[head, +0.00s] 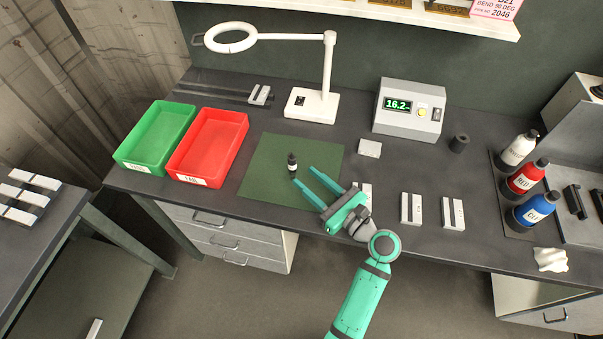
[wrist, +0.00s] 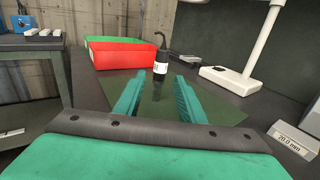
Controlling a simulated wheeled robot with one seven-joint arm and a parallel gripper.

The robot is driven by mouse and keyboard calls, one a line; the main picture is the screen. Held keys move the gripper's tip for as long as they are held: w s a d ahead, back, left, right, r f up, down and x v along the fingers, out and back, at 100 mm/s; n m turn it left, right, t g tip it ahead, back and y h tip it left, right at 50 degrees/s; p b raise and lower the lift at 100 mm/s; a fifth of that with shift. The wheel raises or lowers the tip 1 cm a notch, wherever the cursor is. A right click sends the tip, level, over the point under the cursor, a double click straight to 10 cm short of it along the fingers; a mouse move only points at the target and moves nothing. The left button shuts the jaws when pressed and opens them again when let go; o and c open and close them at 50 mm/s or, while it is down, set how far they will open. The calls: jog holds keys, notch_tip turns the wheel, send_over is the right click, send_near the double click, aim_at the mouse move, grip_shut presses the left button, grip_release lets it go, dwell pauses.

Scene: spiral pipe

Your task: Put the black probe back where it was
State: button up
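The black probe (head: 292,162) stands upright on the green mat (head: 265,185). It has a white label, and in the wrist view the probe (wrist: 160,66) shows a thin curved cable or hook at its top. My gripper (head: 304,176) is open and empty, low over the mat's right part, with its fingers pointing at the probe. In the wrist view the probe appears centred between the fingertips (wrist: 160,80) and just beyond them; no contact shows. A grey gauge box (head: 408,110) with a green display reading about 16.2 stands at the back. A black cylinder (head: 459,143) stands right of it.
A red tray (head: 208,147) and a green tray (head: 155,138) stand left of the mat. A white magnifier lamp (head: 311,105) is behind it. Several grey-white blocks (head: 411,209) lie along the table, and bottles (head: 525,180) stand at the right.

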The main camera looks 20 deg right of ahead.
jog(key=v, duration=0.8)
jog(key=shift+s, duration=0.1)
